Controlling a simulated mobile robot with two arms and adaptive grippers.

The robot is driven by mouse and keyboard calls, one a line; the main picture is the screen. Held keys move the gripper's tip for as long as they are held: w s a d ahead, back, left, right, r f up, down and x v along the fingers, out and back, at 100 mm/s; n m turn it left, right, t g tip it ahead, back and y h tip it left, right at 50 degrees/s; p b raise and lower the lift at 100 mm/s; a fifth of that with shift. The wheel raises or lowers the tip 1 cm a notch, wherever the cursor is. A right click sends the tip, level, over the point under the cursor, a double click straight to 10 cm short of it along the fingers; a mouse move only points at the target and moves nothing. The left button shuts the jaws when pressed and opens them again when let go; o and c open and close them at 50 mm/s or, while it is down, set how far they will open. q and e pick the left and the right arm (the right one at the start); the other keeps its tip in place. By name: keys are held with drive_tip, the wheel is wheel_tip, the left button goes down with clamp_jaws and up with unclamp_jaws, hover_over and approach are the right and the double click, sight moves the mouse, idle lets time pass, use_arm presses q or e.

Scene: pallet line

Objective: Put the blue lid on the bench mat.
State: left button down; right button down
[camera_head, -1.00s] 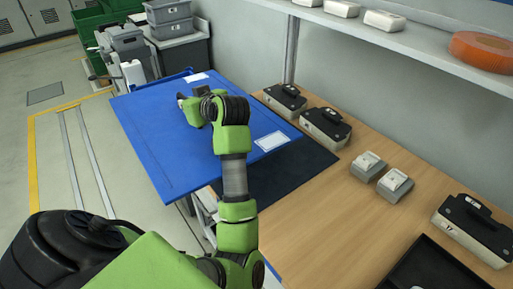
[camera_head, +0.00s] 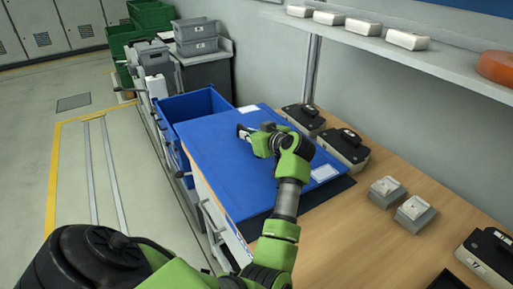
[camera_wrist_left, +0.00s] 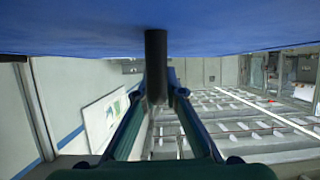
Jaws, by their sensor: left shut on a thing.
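The blue lid (camera_head: 222,170) is a large flat panel with white labels, over the left end of the wooden bench in the head view. My left gripper (camera_head: 243,132) is over its upper face. In the left wrist view, the gripper (camera_wrist_left: 157,98) is shut on a dark post standing out from the lid (camera_wrist_left: 90,28). The dark bench mat (camera_head: 338,189) shows only as a strip along the lid's right and front edges; the lid hides the rest. I cannot tell whether the lid touches the mat. My right gripper is not in view.
An open blue crate (camera_head: 175,108) stands behind and left of the lid. Black-topped devices (camera_head: 343,149) stand close to the lid's right edge. Two small grey boxes (camera_head: 414,213) are farther right on the bench (camera_head: 370,240). A shelf (camera_head: 400,55) runs above.

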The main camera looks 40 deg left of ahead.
use_arm(q)
drive_tip(key=shift+w+d+f, duration=0.2)
drive_tip(key=shift+w+f, duration=0.5)
drive_tip(key=shift+w+d+f, duration=0.2)
drive_tip(key=shift+w+f, duration=0.45)
drive_tip(key=shift+f, duration=1.55)
drive_tip(key=c, duration=2.5)
unclamp_jaws()
drive_tip(key=shift+s+f, duration=0.1)
drive_tip(key=shift+f, duration=0.1)
drive_tip(key=o, duration=0.4)
drive_tip(key=shift+d, duration=0.1)
drive_tip(key=shift+r, duration=0.1)
